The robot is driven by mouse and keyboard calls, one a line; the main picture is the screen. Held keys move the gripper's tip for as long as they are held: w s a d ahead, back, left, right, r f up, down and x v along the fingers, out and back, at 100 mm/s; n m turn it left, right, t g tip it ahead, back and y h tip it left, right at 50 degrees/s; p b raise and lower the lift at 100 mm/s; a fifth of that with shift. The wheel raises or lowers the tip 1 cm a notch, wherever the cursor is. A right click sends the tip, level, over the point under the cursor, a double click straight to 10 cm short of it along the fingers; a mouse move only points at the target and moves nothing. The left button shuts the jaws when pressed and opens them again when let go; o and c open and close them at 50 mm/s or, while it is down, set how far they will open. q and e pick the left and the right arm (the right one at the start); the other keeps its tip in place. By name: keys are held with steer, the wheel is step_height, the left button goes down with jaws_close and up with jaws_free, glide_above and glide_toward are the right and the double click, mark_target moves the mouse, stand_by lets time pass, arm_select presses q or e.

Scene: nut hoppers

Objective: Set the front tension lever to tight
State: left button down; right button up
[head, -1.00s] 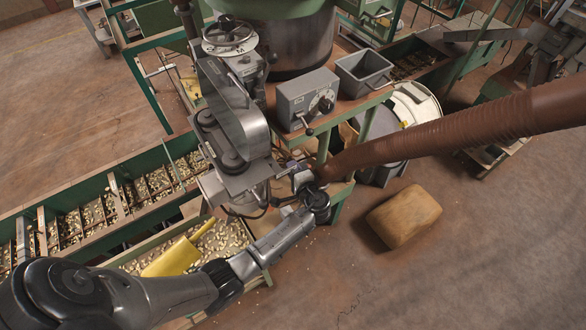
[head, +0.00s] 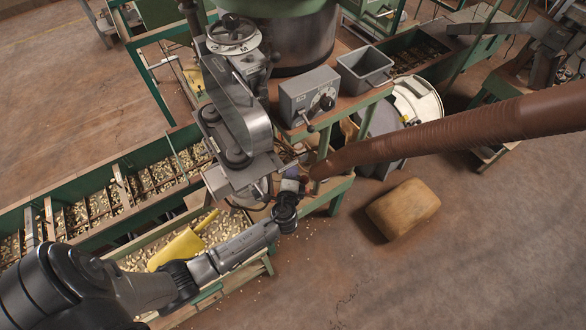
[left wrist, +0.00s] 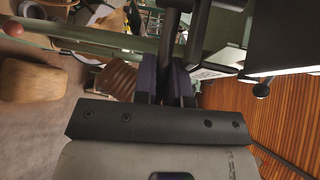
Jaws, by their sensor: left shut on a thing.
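My left gripper (head: 291,180) is low in front of the machine's grey belt-guard head (head: 235,120), below the guard's front plate. In the left wrist view its two dark fingers (left wrist: 166,82) are shut on a dark upright bar (left wrist: 168,38), which I take to be the front tension lever. In the head view the lever is mostly hidden by the gripper and the machine, so its setting cannot be read. A second lever with a black round knob (left wrist: 262,90) shows to the right of the fingers in the left wrist view. My right gripper is not in view.
A brown ribbed hose (head: 450,130) passes close to the right of the gripper. A grey control box (head: 308,96) and an open grey bin (head: 364,68) stand above it. A yellow scoop (head: 184,248) lies among nuts at lower left. A tan sack (head: 403,210) lies on the floor.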

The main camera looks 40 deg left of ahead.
arm_select(q)
steer(key=shift+s+m+t+h, duration=0.35)
steer(key=shift+m+t+h, duration=0.05)
steer(key=shift+m+h, duration=0.2)
steer(key=shift+d, duration=0.1)
steer(key=c, duration=1.2)
jaws_free()
steer(key=shift+s, duration=0.1)
steer(key=shift+b+v, duration=1.25)
steer(key=shift+v, duration=5.6)
steer(key=shift+o, duration=0.2)
steer(key=shift+r, duration=0.1)
